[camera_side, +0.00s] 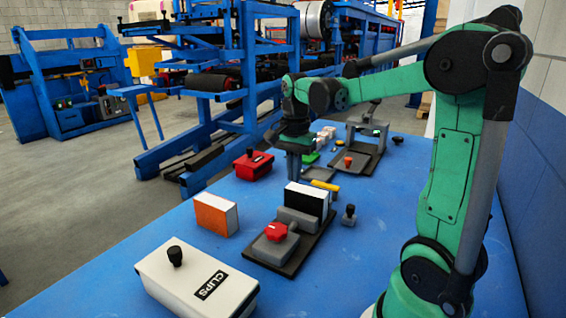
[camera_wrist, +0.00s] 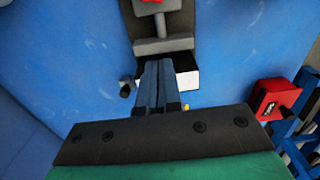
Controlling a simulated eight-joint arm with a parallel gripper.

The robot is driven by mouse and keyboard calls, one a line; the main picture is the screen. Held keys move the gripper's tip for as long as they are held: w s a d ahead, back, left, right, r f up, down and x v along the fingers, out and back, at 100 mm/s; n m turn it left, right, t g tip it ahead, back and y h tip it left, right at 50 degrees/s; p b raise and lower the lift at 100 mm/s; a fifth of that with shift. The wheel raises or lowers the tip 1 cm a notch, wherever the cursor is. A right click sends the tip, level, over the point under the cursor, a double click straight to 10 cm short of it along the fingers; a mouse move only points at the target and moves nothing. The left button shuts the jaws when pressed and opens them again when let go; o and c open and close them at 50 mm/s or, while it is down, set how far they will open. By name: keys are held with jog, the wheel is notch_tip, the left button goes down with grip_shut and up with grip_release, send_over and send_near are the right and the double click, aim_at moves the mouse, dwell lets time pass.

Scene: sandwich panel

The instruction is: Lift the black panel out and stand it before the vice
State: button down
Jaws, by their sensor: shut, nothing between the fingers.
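The black panel (camera_side: 314,200), black on one broad face with white along its top and edge, stands upright on the vice's dark plate, against the grey jaw. The vice (camera_side: 275,245) has a red knob (camera_side: 276,231) at its front. In the wrist view the panel's white part (camera_wrist: 187,80) shows beside my fingers, which hide its middle. My gripper (camera_side: 294,176) points down just above and behind the panel in the side view. Its fingers (camera_wrist: 158,64) are together with nothing between them. I cannot tell whether they touch the panel.
An orange and white panel (camera_side: 216,214) stands left of the vice. A white CLIPS box (camera_side: 195,282) is at the front, a red box (camera_side: 253,166) behind. A small dark knobbed piece (camera_side: 349,215) and a yellow-handled item (camera_side: 325,185) are close by. Blue tabletop is clear at front right.

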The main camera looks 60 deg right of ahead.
send_near(310, 187)
jog(key=d, duration=0.6)
notch_tip(310, 187, down, 10)
jog(key=shift+w+f, duration=0.15)
jog(key=shift+f, duration=0.1)
jog(key=a, duration=0.2)
jog(key=shift+a+r, duration=0.2)
jog(key=shift+a, duration=0.8)
jog(key=shift+a, duration=0.95)
jog(key=shift+d, duration=0.15)
